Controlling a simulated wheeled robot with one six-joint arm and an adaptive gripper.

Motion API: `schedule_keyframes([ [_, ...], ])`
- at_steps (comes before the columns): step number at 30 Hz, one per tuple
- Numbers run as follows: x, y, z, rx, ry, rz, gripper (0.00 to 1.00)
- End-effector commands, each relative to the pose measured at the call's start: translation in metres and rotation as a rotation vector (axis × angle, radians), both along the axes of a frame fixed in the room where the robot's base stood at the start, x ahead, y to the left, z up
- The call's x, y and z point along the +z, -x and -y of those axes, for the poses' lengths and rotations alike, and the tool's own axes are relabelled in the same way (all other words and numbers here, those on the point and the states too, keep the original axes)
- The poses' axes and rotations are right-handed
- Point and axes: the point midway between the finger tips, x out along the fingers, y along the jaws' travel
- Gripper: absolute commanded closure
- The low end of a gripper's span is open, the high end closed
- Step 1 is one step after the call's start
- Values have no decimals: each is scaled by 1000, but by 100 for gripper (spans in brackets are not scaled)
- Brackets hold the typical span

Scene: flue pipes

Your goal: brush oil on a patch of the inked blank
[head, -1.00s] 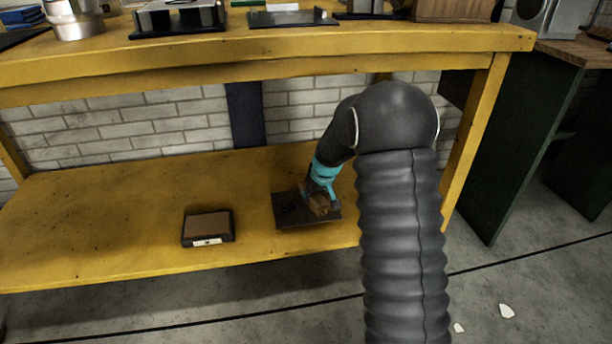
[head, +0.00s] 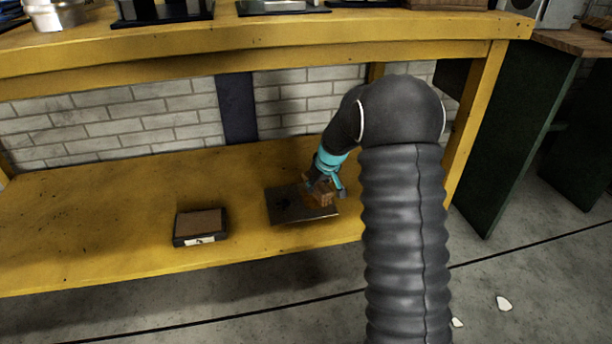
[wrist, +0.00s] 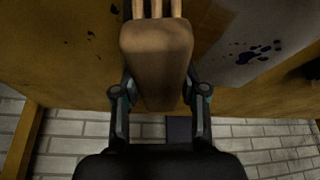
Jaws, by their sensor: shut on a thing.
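The blank (head: 290,213) is a thin grey sheet lying on the yellow lower shelf. It has dark ink blots, which also show on the blank in the wrist view (wrist: 240,72) at right. My gripper (head: 325,188) is shut on a wooden brush (head: 318,197) and holds it at the blank's right part. In the wrist view, the brush (wrist: 157,50) sits between both fingers of my gripper (wrist: 160,95), with several slim rods at its far end. A brownish patch shows beside the brush on the blank. The brush's tip is hidden, so contact cannot be told.
A low dark box (head: 201,226) with a brown top and a white label lies on the shelf left of the blank. The yellow bench top (head: 300,42) runs above the shelf, with its leg (head: 474,120) at right. The shelf's left part is clear.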

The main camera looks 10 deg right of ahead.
Motion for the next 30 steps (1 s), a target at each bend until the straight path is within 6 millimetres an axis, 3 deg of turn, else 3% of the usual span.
schedule_keyframes([
  [7, -2, -1, 15, 9, -1, 0, 90],
  [12, 27, -1, 13, 13, 1, 0, 90],
  [30, 77, -1, 11, 15, 0, 0, 90],
])
